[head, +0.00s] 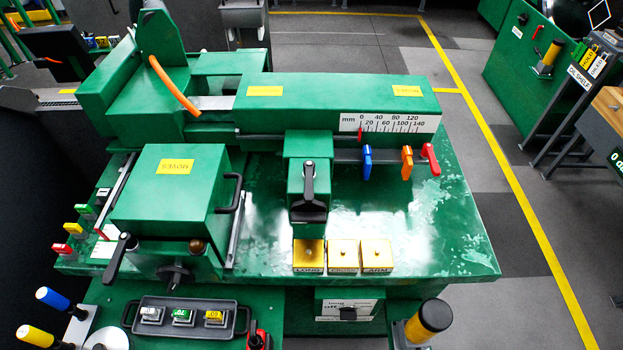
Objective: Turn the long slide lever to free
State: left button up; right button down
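No lever in the head view carries a readable long slide label, so I cannot tell for certain which one it is. A black lever (309,188) stands on the green block at the middle of the machine, its handle pointing up and away. Below it is a brass plate (309,256) that reads LONG. Another black lever (118,256) with a round knob hangs tilted at the left front of the green box marked MOVES (170,190). No free or locked marking is readable by either lever. Neither of my grippers is in view.
Two more brass plates (360,256) sit beside the LONG plate. A black selector knob (348,313) is on the front panel. A black tray (184,316) with small blocks is at the front left. A black and yellow cylinder (429,320) stands front right.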

aim_at(309, 166)
jog(key=l, duration=0.9)
jog(key=k+l+u, duration=0.15)
jog(key=l, duration=0.7)
